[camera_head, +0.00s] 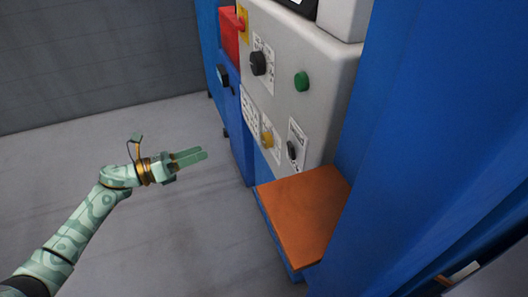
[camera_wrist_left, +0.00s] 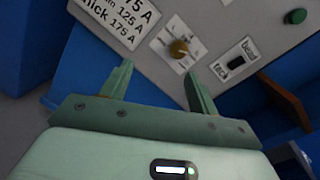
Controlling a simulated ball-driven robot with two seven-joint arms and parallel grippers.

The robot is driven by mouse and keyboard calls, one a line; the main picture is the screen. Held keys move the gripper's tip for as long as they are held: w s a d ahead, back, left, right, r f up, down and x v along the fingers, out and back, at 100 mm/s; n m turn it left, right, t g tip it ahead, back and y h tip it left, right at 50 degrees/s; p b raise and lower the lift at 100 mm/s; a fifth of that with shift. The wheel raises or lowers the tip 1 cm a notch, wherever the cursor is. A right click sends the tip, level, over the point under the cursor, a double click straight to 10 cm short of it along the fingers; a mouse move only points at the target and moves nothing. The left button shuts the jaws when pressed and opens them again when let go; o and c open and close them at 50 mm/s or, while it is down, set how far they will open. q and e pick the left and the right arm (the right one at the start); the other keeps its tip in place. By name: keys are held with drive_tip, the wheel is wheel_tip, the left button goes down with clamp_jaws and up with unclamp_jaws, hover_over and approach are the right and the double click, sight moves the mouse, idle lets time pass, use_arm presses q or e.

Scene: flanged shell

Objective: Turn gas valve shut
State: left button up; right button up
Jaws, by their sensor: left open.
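A yellow knob (camera_head: 267,138) sits on a white plate low on the grey machine panel, and I take it as the gas valve. I cannot read a gas label on it. In the left wrist view the yellow knob (camera_wrist_left: 179,48) shows ahead, between and beyond the fingers. My left gripper (camera_head: 204,154) is in free air to the left of the panel, its fingers pointing toward it. In the left wrist view the left gripper (camera_wrist_left: 157,68) is open and empty, apart from the knob. My right gripper is not in view.
A black switch (camera_head: 292,150) sits right of the knob, a black dial (camera_head: 258,63) and a green button (camera_head: 302,81) above. An orange-brown shelf (camera_head: 305,213) juts out below. A blue wall (camera_head: 420,130) stands at right. The floor (camera_head: 190,230) at left is clear.

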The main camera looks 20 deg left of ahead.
use_arm(q)
drive_tip(key=s+d+r+m+g+h, duration=0.1)
drive_tip(key=s+d+m, duration=0.1)
drive_tip(key=m, duration=0.1)
drive_tip(key=m+b, duration=0.1)
drive_tip(key=b, duration=0.3)
approach(263, 143)
drive_tip(key=shift+h, duration=0.4)
drive_tip(key=x, duration=0.8)
drive_tip(key=shift+w+a+f, duration=0.15)
drive_tip(key=shift+f, duration=0.1)
drive_tip(key=shift+w+d+r, duration=0.1)
drive_tip(key=shift+w+d, duration=0.15)
drive_tip(key=shift+d, duration=0.1)
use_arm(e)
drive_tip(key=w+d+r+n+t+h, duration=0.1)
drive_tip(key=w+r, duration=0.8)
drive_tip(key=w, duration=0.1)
use_arm(q)
drive_tip(key=shift+c, duration=0.2)
drive_tip(key=c, duration=0.9)
